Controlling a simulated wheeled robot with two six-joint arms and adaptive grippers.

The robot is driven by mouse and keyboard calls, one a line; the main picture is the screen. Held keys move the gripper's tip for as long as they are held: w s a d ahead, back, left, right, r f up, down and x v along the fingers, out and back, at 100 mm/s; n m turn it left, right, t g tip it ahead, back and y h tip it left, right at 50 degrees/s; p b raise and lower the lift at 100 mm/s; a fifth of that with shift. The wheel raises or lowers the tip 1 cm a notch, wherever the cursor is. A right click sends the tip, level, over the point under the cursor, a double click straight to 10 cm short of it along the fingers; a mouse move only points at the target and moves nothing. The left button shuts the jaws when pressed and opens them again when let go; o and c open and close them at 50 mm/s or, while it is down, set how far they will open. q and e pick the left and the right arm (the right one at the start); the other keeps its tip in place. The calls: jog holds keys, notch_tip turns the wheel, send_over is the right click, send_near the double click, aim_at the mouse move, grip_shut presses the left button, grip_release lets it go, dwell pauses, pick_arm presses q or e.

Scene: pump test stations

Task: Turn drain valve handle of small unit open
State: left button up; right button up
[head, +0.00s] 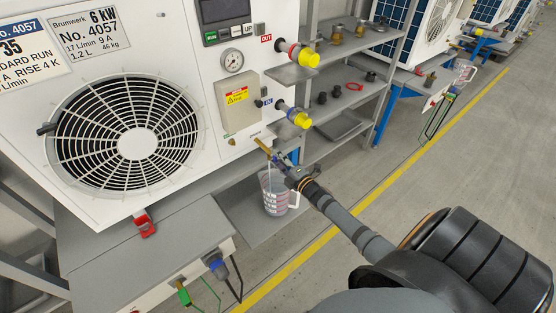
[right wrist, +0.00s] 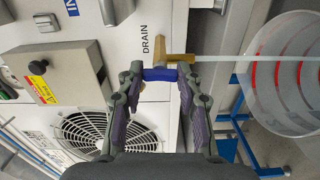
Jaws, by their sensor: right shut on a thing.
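The small unit (head: 205,125) is the white 6 kW pump unit, No. 4057, at the left of the head view. Its brass drain valve (head: 263,146) sits low on the side; in the right wrist view the brass body (right wrist: 178,59) is beside the word DRAIN. The blue handle (right wrist: 160,74) lies between the fingertips of my right gripper (head: 290,166), which is shut on it. A pale straight stream (right wrist: 240,58) runs from the spout into a clear jug (head: 275,192) with red marks below. My left gripper is not in view.
Ports with yellow caps (head: 301,119) stick out above my right gripper. A grey shelf rack (head: 350,95) with fittings stands behind. A grey box (head: 140,255) is at the lower left. The floor right of the yellow line (head: 330,235) is clear.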

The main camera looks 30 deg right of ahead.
jog(key=shift+f, duration=0.1)
dwell(0.4)
jog(key=o, duration=1.1)
jog(key=shift+o, duration=0.2)
jog(key=s, duration=1.2)
jog(key=shift+d, duration=0.45)
